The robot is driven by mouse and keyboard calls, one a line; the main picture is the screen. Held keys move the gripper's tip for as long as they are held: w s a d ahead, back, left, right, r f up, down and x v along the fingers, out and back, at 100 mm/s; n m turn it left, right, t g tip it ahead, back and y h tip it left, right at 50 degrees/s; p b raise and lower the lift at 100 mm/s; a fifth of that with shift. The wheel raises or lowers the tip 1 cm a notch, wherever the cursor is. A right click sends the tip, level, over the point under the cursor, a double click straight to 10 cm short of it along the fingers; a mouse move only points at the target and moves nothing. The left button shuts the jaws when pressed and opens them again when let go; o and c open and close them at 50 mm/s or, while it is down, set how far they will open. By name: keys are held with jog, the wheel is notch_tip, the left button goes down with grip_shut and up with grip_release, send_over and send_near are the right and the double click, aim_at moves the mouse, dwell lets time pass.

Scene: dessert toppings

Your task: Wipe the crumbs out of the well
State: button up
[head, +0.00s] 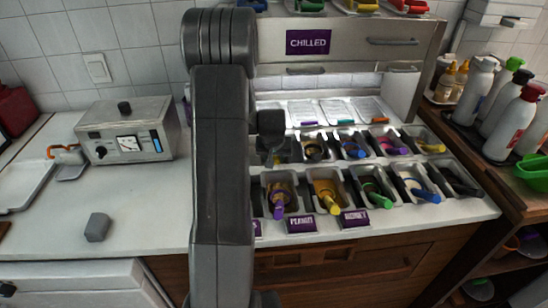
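A counter unit holds two rows of metal wells. In the front row, one well (292,207) has a purple-handled utensil, and others have yellow, green and blue handles. The back row (333,157) also holds coloured utensils. I cannot make out crumbs in any well, and my arm covers the left end of the rows. A small grey block (97,227), possibly a sponge, lies on the left counter. My gripper (274,158) points down over the left part of the back row; its fingers are dark and too small to tell open or shut, or whether they hold anything.
A grey box with a dial (126,130) stands at the back left beside a white tray (22,188). Purple labels (300,223) line the front edge. Bottles (505,120) and a green bowl (535,170) crowd the right shelf. The left counter around the grey block is clear.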

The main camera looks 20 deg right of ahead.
jog(key=shift+f+b, duration=0.35)
jog(key=shift+f, duration=0.1)
jog(key=shift+r, duration=0.1)
jog(key=shift+w+a, duration=0.2)
jog(key=shift+w, duration=0.95)
jog(key=shift+s+a+b, duration=0.3)
jog(key=shift+s+b, duration=0.1)
jog(key=shift+s, duration=0.65)
jog(key=shift+s+a+b, duration=0.25)
jog(key=shift+s+b, duration=0.1)
jog(key=shift+s, duration=0.65)
jog(key=shift+w, duration=0.15)
